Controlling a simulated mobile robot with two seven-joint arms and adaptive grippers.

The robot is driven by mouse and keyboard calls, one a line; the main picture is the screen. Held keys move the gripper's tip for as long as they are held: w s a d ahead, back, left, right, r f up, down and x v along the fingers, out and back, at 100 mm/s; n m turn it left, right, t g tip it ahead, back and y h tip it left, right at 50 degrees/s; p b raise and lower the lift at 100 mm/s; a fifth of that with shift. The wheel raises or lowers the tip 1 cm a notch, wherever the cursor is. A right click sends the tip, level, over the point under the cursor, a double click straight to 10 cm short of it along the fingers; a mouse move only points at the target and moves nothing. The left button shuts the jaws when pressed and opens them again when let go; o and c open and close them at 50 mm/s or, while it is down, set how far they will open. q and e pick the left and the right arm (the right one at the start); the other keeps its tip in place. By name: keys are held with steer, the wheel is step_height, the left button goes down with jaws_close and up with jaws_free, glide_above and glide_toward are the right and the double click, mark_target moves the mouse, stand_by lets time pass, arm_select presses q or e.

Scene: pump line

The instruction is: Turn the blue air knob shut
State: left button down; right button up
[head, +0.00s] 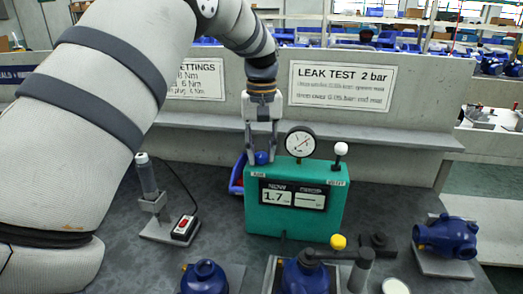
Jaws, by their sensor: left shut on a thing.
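The blue air knob (261,158) sits on the top left of the green leak test box (291,222). My left gripper (261,155) comes down from above, with its fingers on either side of the knob, shut on it. The fingers partly hide the knob, so its turn angle cannot be told. The box's display (293,194) reads 1.7 under "NOW". A round pressure gauge (300,142) stands on top of the box. A white-topped lever (340,150) stands upright at its right. My right gripper is not in view.
A blue tray (236,180) lies behind the box's left side. A tool in a stand (148,180) and a red-button switch (184,228) are at left. Blue pumps (204,276) stand in front, another (446,236) at right. A grey panel (420,100) closes the back.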

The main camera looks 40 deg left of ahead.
mark_target(261, 154)
arm_select(q)
steer(key=c, duration=1.3)
jaws_free()
step_height(261, 154, up, 12)
steer(key=shift+r, duration=0.1)
